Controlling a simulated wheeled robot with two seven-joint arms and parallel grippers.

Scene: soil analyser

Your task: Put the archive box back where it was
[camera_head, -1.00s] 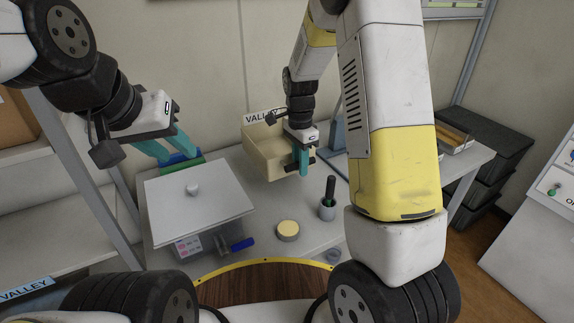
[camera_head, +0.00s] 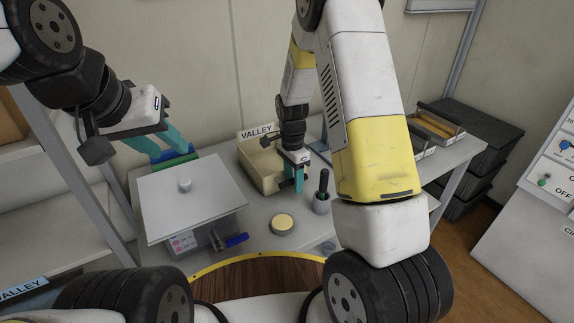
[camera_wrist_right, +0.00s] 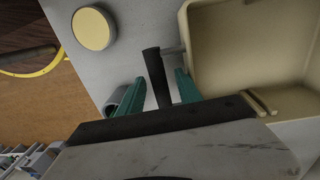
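The archive box (camera_head: 259,172) is a beige open box with a VALLEY label, standing on the bench near the wall. It also shows in the right wrist view (camera_wrist_right: 240,45), with a dark handle (camera_wrist_right: 154,72) on a short rod. My right gripper (camera_head: 295,180) is at the box's near right side. In the right wrist view its teal fingers (camera_wrist_right: 158,92) are apart, one on each side of the handle, with gaps visible. My left gripper (camera_head: 162,146) has its fingers apart above a blue and green part (camera_head: 176,158) behind the white plate; contact there is unclear.
A white plate (camera_head: 190,200) on a device takes up the bench's left. Trays (camera_head: 437,125) lie at the right end.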

